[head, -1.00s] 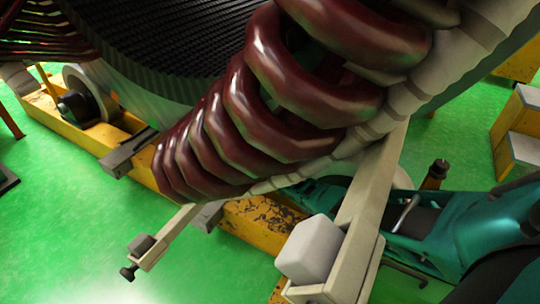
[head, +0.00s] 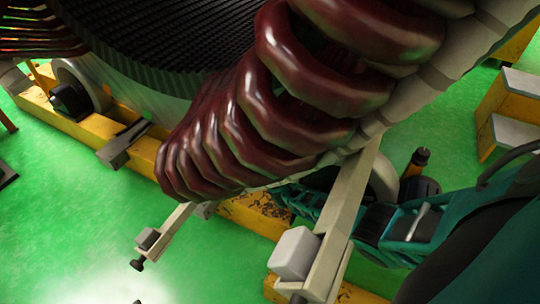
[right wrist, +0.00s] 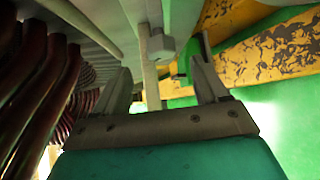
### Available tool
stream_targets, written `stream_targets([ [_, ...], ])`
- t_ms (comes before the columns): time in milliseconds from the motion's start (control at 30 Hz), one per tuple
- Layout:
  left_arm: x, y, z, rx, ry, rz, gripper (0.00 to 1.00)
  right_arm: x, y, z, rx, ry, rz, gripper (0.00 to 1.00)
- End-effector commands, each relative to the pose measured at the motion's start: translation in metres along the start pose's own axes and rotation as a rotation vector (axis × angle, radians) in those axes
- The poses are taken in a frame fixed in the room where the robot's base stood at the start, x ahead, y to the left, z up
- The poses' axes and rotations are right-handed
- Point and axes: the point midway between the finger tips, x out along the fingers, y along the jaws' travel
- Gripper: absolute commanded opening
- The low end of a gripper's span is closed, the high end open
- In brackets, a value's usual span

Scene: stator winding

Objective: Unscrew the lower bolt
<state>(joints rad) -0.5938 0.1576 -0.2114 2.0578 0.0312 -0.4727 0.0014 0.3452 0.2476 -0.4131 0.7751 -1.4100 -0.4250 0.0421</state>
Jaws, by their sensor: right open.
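In the head view, a dark bolt (head: 137,264) sticks out under the end of the left pale bracket (head: 167,228). Another dark bolt (head: 298,298) shows at the bottom edge, under the right bracket (head: 345,210), which carries a white block (head: 294,254). I cannot tell which is the lower bolt. My right arm reaches in under the stator, its gripper hidden there behind the right bracket and coils. In the right wrist view my right gripper (right wrist: 160,82) is open and empty; a pale bar (right wrist: 151,75) with a block (right wrist: 161,47) shows beyond, between the fingers. My left gripper is not in view.
The big stator with dark red coils (head: 250,110) fills the top of the head view. A yellow beam frame (head: 85,132) with rollers runs beneath it. Yellow steps (head: 505,105) stand at the right. The green floor (head: 60,240) is clear at lower left.

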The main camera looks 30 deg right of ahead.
Motion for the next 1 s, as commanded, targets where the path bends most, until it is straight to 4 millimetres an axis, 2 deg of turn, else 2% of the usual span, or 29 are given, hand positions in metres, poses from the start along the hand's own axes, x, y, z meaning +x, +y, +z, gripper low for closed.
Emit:
stream_targets([
  [33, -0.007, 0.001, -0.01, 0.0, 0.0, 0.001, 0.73, -0.012, 0.003, 0.002, 0.001, 0.002, -0.002, 0.73],
  [233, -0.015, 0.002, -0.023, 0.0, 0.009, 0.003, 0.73, -0.034, 0.001, 0.001, 0.001, 0.001, -0.001, 0.73],
  [767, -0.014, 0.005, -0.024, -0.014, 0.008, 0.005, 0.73, -0.045, -0.003, -0.004, 0.031, 0.008, -0.009, 0.73],
  [867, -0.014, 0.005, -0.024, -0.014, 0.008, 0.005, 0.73, -0.062, -0.011, -0.017, 0.146, 0.033, -0.039, 0.73],
  [1000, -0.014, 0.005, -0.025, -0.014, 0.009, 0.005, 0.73, -0.108, -0.026, -0.045, 0.451, 0.097, -0.129, 0.73],
])
